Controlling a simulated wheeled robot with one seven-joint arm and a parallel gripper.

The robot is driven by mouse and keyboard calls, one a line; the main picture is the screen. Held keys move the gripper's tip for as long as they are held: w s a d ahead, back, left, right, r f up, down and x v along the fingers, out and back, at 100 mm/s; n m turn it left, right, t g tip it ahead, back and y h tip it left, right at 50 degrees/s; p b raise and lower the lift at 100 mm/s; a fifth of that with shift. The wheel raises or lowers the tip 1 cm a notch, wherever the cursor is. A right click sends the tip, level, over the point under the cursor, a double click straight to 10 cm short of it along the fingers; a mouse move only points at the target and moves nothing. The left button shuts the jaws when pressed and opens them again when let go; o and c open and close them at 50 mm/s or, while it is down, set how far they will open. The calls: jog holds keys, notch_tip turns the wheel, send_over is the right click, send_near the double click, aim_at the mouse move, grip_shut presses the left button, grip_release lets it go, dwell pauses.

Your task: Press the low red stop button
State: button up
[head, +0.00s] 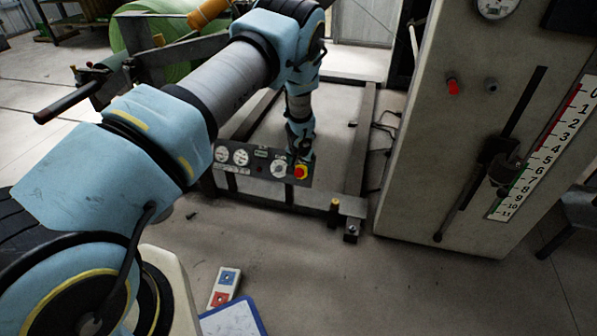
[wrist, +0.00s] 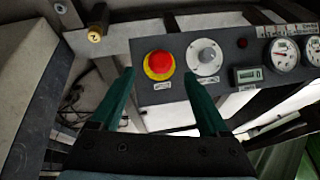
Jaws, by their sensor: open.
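The low red stop button (head: 301,171) sits on a yellow collar at the right end of a low dark control panel (head: 254,182). My gripper (wrist: 158,75) is open and empty, with two green fingers. In the head view my gripper (head: 302,152) hangs just above the button. The fingers look apart from the button in the wrist view; the exact gap cannot be told.
A grey knob (wrist: 207,57), a small display (wrist: 248,75) and round gauges (wrist: 284,51) sit beside the button. A tall beige machine column (head: 480,130) with a smaller red button (head: 453,86) stands right. A pendant control (head: 225,287) lies on open floor.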

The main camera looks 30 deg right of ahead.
aim_at(299, 172)
jog(key=x, duration=0.5)
jog(key=shift+w+f+b, duration=0.1)
jog(key=shift+f+b, duration=0.1)
jog(key=shift+b, duration=0.1)
jog(key=shift+c, duration=0.4)
grip_shut()
dwell(0.7)
